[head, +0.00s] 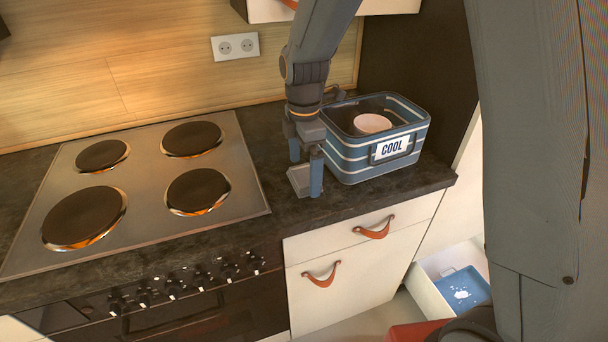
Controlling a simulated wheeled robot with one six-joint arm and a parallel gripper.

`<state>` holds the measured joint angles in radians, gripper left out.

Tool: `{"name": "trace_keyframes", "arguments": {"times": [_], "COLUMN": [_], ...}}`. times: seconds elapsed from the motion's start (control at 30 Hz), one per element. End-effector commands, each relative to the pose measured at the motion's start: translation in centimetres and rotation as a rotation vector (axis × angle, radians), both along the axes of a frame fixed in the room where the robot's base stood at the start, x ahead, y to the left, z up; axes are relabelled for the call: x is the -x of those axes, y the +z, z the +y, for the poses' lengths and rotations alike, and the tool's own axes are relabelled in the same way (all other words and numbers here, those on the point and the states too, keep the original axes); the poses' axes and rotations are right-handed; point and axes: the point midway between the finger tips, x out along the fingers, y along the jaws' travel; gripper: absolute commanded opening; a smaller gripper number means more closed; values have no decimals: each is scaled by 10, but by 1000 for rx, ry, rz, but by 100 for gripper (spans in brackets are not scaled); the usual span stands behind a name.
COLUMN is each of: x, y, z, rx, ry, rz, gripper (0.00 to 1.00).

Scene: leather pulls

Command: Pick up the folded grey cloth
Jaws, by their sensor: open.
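The folded grey cloth (298,182) appears as a small, flat, light grey piece on the dark countertop, between the hob and the blue striped box. My gripper (305,177) points down right at it, with its fingers apart. One finger is in front at the cloth's right side and the other is behind it. I cannot tell whether the fingers touch the cloth. Part of the cloth is hidden by the gripper.
A blue striped box (349,164) labelled COOL, holding a pale round cup (372,123), stands close right of my gripper. The hob (147,173) with dark plates lies left. Drawers with leather pulls (321,275) are below. An open drawer (432,297) at lower right holds a blue item (462,288).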

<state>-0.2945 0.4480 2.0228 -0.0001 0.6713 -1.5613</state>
Motion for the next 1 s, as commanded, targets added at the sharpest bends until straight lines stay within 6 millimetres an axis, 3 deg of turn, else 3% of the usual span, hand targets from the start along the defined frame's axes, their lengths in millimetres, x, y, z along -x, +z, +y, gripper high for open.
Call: {"name": "trace_keyframes", "arguments": {"times": [0.13, 0.37, 0.63, 1.0], "x": [1, 1, 1, -1], "y": [-12, -13, -13, -4], "z": [0, 1, 1, 2], "rx": [0, 0, 0, -1], "ry": [1, 2, 2, 3], "rz": [1, 0, 0, -4], "gripper": [100, 100, 58, 56]}}
